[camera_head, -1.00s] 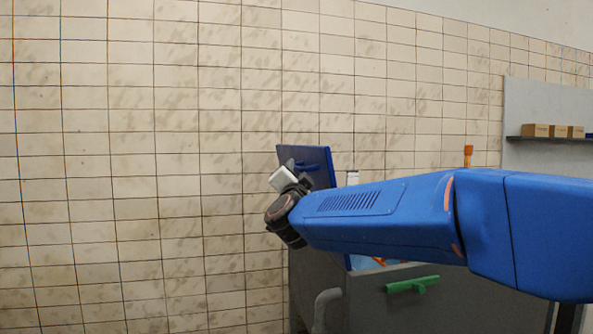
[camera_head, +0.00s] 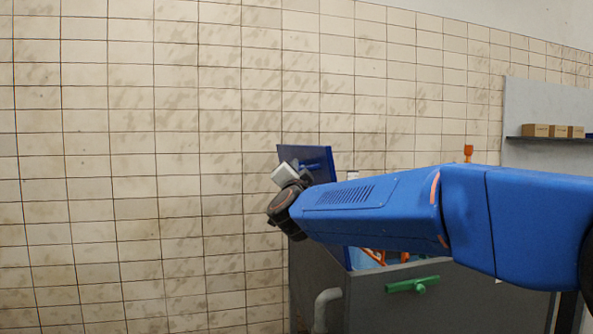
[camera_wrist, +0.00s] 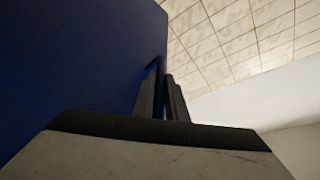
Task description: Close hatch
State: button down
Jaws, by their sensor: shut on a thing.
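The hatch (camera_head: 324,157) is a dark blue panel standing open and upright at the left end of a grey box (camera_head: 440,306), in front of the tiled wall. It fills the left of the wrist view (camera_wrist: 70,60). A blue handle (camera_head: 314,167) sticks out from its face. My gripper (camera_head: 298,167) is at this handle, and in the wrist view its two dark fingers (camera_wrist: 163,100) are close together around a thin dark blue bar. My blue arm hides the lower part of the hatch and much of the box opening.
A green handle (camera_head: 412,285) is on the front of the box. Blue and orange items (camera_head: 376,256) show inside the opening. A grey pipe (camera_head: 325,308) bends at the box's left. A shelf (camera_head: 552,139) with small cartons is at right.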

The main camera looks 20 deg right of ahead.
jog(key=d+r+m+g+h, duration=0.1)
jog(key=d+r+m+g, duration=0.15)
jog(key=d+m, duration=0.85)
jog(key=d+f+m+g, duration=0.1)
jog(key=d+f, duration=0.2)
jog(key=d, duration=0.6)
jog(key=d+f+m+g, duration=0.1)
jog(key=d+f, duration=0.3)
jog(key=d, duration=0.5)
jog(key=d+f+m+g+y, duration=0.1)
jog(key=d+f+m, duration=0.2)
jog(key=f, duration=0.5)
jog(key=d+f+m+g+y, duration=0.1)
jog(key=d+f+m+y, duration=0.1)
jog(key=d+f, duration=0.4)
jog(key=shift+d+f+m+y, duration=0.3)
jog(key=shift+f+m, duration=0.2)
jog(key=shift+f, duration=0.85)
jog(key=shift+f, duration=0.15)
jog(key=c, duration=1.8)
grip_release()
jog(key=shift+o, duration=0.2)
